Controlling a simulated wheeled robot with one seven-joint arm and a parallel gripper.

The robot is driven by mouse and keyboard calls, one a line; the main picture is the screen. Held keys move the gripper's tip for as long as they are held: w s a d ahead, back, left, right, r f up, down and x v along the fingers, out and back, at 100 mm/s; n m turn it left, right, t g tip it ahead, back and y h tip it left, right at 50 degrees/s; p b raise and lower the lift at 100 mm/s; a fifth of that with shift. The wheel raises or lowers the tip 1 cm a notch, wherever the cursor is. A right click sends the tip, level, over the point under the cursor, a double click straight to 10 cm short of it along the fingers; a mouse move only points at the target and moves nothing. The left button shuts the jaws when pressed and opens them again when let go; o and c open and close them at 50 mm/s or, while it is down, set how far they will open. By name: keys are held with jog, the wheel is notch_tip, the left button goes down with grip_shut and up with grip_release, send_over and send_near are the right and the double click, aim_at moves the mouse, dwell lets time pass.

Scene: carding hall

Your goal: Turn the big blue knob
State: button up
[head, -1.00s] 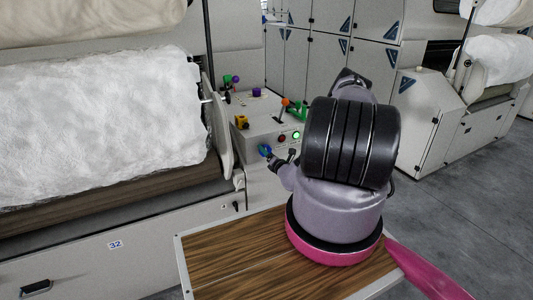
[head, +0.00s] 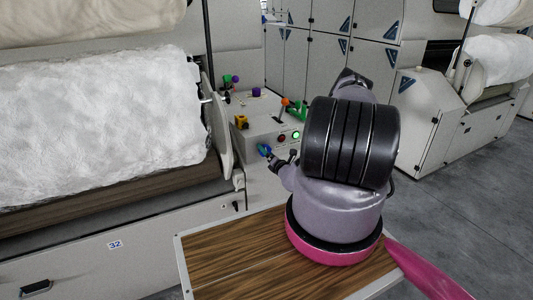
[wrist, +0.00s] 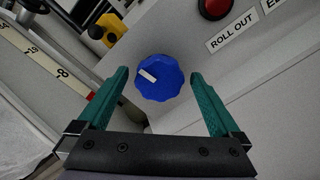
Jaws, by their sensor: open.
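The big blue knob (wrist: 160,78) is on the light grey front face of a control box, with a white pointer mark toward its left in the wrist view. In the head view the knob (head: 264,149) shows small at the box's lower left. My gripper (wrist: 163,84) is open, with one green finger on each side of the knob in the wrist view. Gaps show between the knob and both fingers, and I cannot tell how far the fingertips reach along its depth. In the head view my gripper (head: 270,155) is partly hidden by its own wrist.
The control box (head: 258,115) carries a yellow part (head: 241,122), a lever with an orange knob (head: 285,102), a red button (wrist: 214,7) and a lit green button (head: 296,135). A white fleece roll (head: 100,120) lies left. A scale (wrist: 50,62) runs along the wrist view's left.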

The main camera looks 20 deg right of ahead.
jog(key=s, duration=1)
jog(key=shift+d, duration=0.15)
jog(key=shift+s, duration=0.1)
jog(key=w+n, duration=0.1)
jog(key=w, duration=0.3)
jog(key=w+n, duration=0.2)
jog(key=w, duration=0.2)
jog(key=w+n, duration=0.1)
jog(key=w, duration=0.3)
jog(key=shift+w+a+r, duration=0.1)
jog(key=shift+a+r, duration=0.1)
